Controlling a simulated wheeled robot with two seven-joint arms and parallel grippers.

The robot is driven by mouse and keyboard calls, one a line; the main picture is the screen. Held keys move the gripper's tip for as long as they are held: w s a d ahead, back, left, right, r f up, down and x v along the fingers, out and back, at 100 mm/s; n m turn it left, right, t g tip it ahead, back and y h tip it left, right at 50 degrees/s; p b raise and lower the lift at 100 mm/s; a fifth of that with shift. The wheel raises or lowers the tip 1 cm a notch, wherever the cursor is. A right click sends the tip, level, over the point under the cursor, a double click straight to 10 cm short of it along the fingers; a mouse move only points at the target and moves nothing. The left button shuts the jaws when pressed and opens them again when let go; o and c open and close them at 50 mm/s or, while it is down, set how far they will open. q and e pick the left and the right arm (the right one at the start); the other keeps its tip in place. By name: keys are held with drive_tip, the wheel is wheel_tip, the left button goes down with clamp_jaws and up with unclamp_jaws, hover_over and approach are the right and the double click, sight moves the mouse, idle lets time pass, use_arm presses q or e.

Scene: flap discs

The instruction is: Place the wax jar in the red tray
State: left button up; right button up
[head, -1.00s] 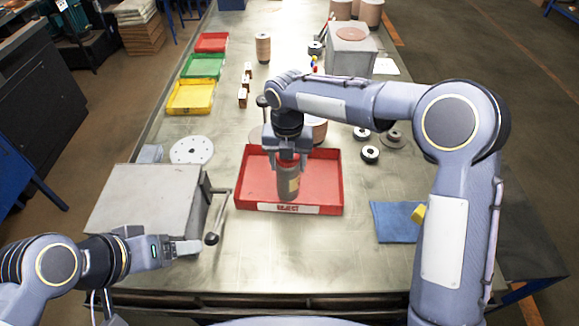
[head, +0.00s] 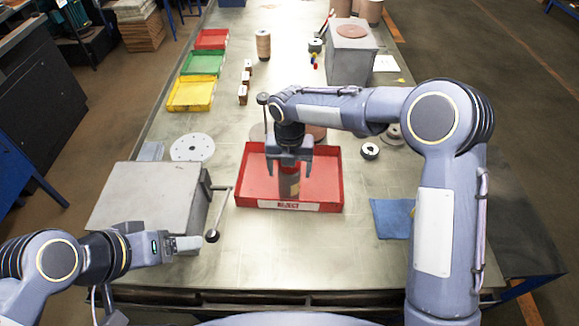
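The red tray (head: 333,172) with a "REJECT" label on its front wall lies mid-table. The wax jar (head: 289,186), dark with a tan label and reddish top, stands upright inside it, near the front wall. My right gripper (head: 290,172) points down over the jar. Its fingers are spread, one on each side of the jar's top, with a gap visible; the gripper hides part of the jar's top. My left gripper (head: 188,244) is low at the left, beside a grey box, away from the tray; its finger gap is not clear.
A grey box with a crank handle (head: 212,235) stands left of the tray. A blue cloth (head: 392,218) lies at right. A yellow tray (head: 190,94), green tray (head: 202,62) and smaller red tray (head: 212,39) line the far left. A grey disc ring (head: 370,151) lies right of the tray.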

wheel_tip(320, 180, up, 12)
drive_tip(key=shift+f+b, duration=0.1)
drive_tip(key=shift+b, duration=0.4)
drive_tip(key=shift+r, duration=0.25)
drive_tip(key=shift+d+r, duration=0.1)
drive_tip(key=shift+d, duration=0.05)
drive_tip(key=s+d+r+m+t+y, duration=0.1)
drive_tip(key=s+d+r+m, duration=0.2)
drive_tip(key=s+d+m, duration=0.4)
drive_tip(key=s+d+r+m+t+y, duration=0.15)
drive_tip(key=s+d+m, duration=0.25)
drive_tip(key=d+m, duration=0.5)
drive_tip(key=s+d+f+m+t, duration=0.1)
drive_tip(key=s+d+f+m, duration=0.1)
drive_tip(key=s+m, duration=0.6)
drive_tip(key=s+d+f+m+t+y, duration=0.1)
drive_tip(key=s+f+m, duration=0.3)
drive_tip(key=s+m, duration=0.4)
drive_tip(key=d+m+t, duration=0.1)
drive_tip(key=m, duration=0.4)
drive_tip(key=shift+s+d, duration=0.15)
drive_tip(key=shift+d, duration=0.1)
